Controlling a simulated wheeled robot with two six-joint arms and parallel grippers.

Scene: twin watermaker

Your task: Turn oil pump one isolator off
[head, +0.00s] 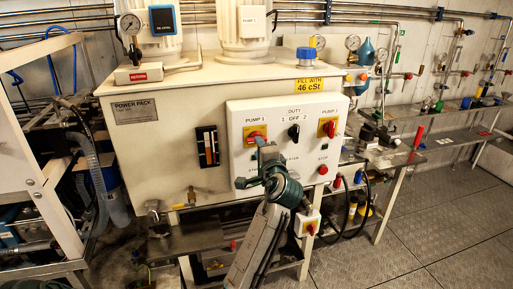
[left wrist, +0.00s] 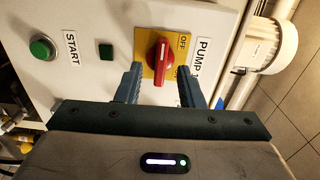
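The pump 1 isolator is a red rotary handle on a yellow plate (head: 255,133), at the upper left of the white control panel (head: 240,178). In the left wrist view the red handle (left wrist: 161,58) stands upright in the picture, with an OFF mark on the plate beside its upper end. My left gripper (head: 264,152) is just below the isolator and covers part of the panel. In the left wrist view the left gripper (left wrist: 160,88) is open, one finger either side of the handle's lower end, with gaps showing. My right gripper is not in view.
A second red isolator (head: 328,128) and a black duty selector (head: 294,132) are on the same panel. A green start button (left wrist: 42,47) is left in the wrist view; a red stop button (head: 323,170) is lower right. The floor (head: 430,220) at right is clear.

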